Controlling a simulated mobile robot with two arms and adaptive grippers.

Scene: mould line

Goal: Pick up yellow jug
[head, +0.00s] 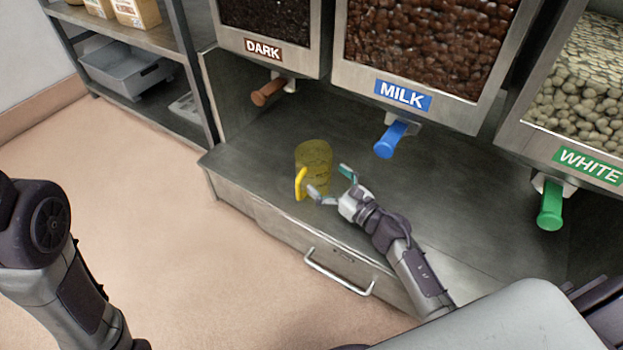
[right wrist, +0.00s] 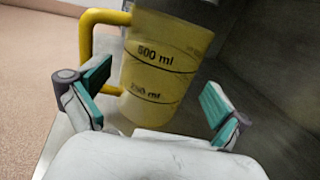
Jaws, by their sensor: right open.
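The yellow jug (head: 316,158) stands upright on the dark metal counter, near its front edge, below and between the DARK and MILK dispensers. It is see-through, with a solid yellow handle (head: 300,184) toward the front left. In the right wrist view the jug (right wrist: 165,65) shows volume marks, and its handle (right wrist: 92,45) is at upper left. My right gripper (head: 332,182) is open at the jug's near right side. In the right wrist view its fingers (right wrist: 155,98) are spread with the jug beyond and between them. I cannot tell whether they touch it. My left gripper is out of view.
Dispensers with a brown DARK handle (head: 268,92), a blue MILK handle (head: 390,139) and a green WHITE handle (head: 550,206) hang above the counter (head: 430,190). A drawer handle (head: 338,273) sticks out in front. A shelf with a grey bin (head: 125,68) stands at left.

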